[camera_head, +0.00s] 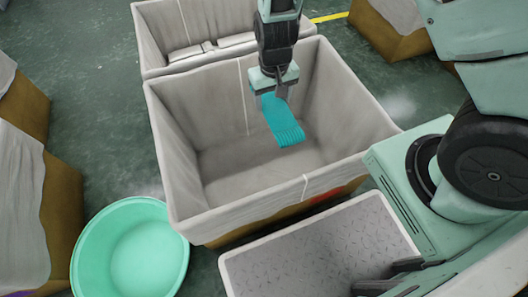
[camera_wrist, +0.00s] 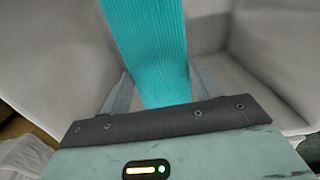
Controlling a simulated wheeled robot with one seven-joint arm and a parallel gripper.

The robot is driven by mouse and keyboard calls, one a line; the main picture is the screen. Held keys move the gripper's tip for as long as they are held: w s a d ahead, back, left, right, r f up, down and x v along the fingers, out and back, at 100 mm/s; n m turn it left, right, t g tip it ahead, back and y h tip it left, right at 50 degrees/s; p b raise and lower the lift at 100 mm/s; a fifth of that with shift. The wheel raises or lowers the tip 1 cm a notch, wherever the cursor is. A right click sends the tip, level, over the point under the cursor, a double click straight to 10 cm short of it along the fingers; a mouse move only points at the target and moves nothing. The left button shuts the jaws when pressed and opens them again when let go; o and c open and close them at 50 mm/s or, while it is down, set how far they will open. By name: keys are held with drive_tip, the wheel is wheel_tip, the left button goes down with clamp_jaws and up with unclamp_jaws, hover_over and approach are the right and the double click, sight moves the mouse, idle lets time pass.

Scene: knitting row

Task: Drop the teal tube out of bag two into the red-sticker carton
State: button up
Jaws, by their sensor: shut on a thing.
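The teal tube (camera_head: 284,122) is a flat, ribbed knitted piece. My gripper (camera_head: 269,93) is shut on its upper end, and the tube hangs tilted within the opening of the middle lined carton (camera_head: 168,172). The tube also fills the middle of the wrist view (camera_wrist: 150,45), between the two fingers. A red patch (camera_head: 326,196) shows low on this carton's near side, below the grey liner. The carton's inside looks empty apart from the tube. I cannot tell from the frames which container is bag two.
Another lined container (camera_head: 160,42) with pale flat pieces inside stands right behind the carton. A mint-green tub (camera_head: 130,250) is at the front left. More covered boxes stand at the left (camera_head: 22,200) and the top right (camera_head: 385,30). A grey textured platform (camera_head: 325,250) is in front.

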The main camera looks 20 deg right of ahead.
drive_tip(key=o, duration=1)
drive_tip(key=shift+o, duration=0.2)
wheel_tip(320, 180, up, 18)
drive_tip(key=p, duration=0.7)
drive_tip(key=shift+f+p, duration=0.25)
drive_tip(key=shift+p, duration=0.1)
